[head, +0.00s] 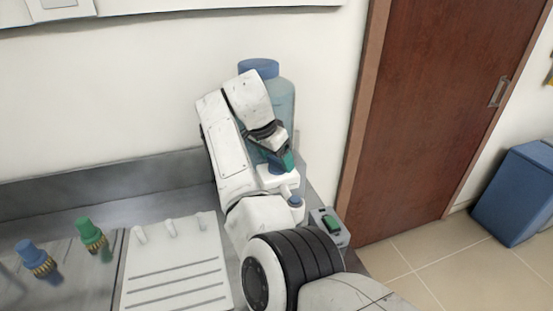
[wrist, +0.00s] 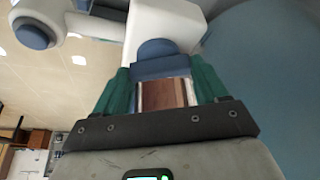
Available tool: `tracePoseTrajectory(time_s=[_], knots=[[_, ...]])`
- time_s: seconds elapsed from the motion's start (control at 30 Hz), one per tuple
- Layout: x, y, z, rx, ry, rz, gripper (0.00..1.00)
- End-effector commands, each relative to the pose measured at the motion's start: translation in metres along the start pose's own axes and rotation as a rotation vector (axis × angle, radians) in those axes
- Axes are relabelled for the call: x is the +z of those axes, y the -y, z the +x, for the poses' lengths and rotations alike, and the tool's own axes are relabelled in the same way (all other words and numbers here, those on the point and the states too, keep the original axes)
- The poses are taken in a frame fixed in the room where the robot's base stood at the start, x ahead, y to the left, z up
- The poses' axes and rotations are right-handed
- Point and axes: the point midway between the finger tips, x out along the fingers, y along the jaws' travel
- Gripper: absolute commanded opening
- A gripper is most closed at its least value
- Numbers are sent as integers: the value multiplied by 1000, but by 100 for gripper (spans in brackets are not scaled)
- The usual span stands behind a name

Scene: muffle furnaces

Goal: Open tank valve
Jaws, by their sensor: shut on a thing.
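The tank (head: 286,103) is a translucent blue container with a blue cap, standing against the wall behind my arm. In the wrist view its blue side (wrist: 270,70) fills the right. A white valve fitting (head: 281,181) with a blue handle (wrist: 160,68) is at the tank's front. My gripper (head: 281,163) has green fingers, one on each side of the blue handle; in the wrist view the gripper (wrist: 163,72) is shut on that handle. My arm hides much of the tank. I cannot tell how far the valve is turned.
A second blue knob (head: 296,201) sits on a white fitting beside the valve. A small box with a green switch (head: 332,224) is at the counter's right edge. A door and blue bin (head: 515,195) stand right.

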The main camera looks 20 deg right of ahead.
Motion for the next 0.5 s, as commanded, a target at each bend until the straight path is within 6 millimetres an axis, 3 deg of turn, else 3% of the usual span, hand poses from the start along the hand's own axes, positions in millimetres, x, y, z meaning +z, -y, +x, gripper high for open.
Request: tracePoseTrajectory(time_s=[0.5], knots=[[-2,3,0,148,-2,367,42]])
